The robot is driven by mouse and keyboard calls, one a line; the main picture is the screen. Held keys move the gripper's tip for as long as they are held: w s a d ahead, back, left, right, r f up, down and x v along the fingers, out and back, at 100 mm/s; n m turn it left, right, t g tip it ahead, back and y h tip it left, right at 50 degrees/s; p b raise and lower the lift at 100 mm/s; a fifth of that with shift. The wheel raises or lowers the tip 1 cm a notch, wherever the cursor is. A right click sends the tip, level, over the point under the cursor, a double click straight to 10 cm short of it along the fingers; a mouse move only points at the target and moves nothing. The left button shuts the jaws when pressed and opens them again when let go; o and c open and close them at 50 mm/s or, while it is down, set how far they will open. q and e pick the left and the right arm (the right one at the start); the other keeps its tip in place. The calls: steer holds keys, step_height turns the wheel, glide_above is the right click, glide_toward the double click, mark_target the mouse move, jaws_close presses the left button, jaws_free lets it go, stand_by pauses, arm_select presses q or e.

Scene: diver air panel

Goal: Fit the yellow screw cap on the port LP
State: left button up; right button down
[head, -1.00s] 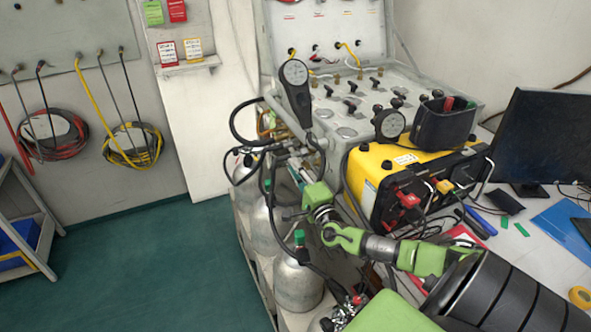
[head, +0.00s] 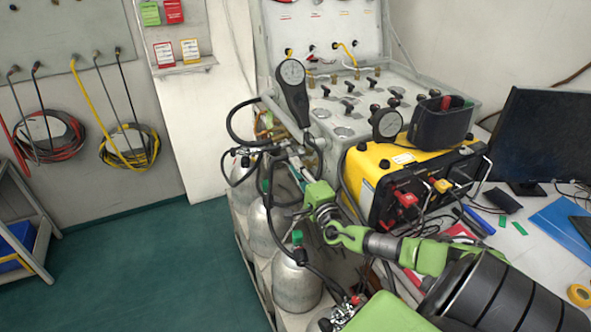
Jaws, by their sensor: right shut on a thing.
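My right gripper (head: 302,208) reaches in from the lower right, over the grey gas cylinders and left of the yellow unit. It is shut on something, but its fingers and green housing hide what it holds. I cannot make out a yellow screw cap in this view. I cannot pick out the port LP either. A panel (head: 352,118) with black valve knobs and fittings stands beyond the gripper, and any label on it is too small to read. My left gripper is not in view.
Grey cylinders (head: 297,285) and black hoses crowd the space below the gripper. The yellow unit (head: 408,172) stands to the right, with a black monitor (head: 549,137) beyond. The green floor at left is open.

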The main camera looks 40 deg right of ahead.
steer(key=shift+s+d+r, duration=0.1)
steer(key=shift+s+d, duration=0.1)
steer(key=shift+d, duration=0.45)
stand_by(0.5)
steer(key=c, duration=1.9)
jaws_free()
steer(key=shift+d, duration=0.1)
steer(key=shift+s, duration=0.1)
steer(key=shift+s+a+f, duration=0.2)
steer(key=shift+s+a, duration=0.05)
steer(key=shift+s, duration=0.2)
steer(key=v, duration=1.1)
steer(key=shift+d, duration=0.15)
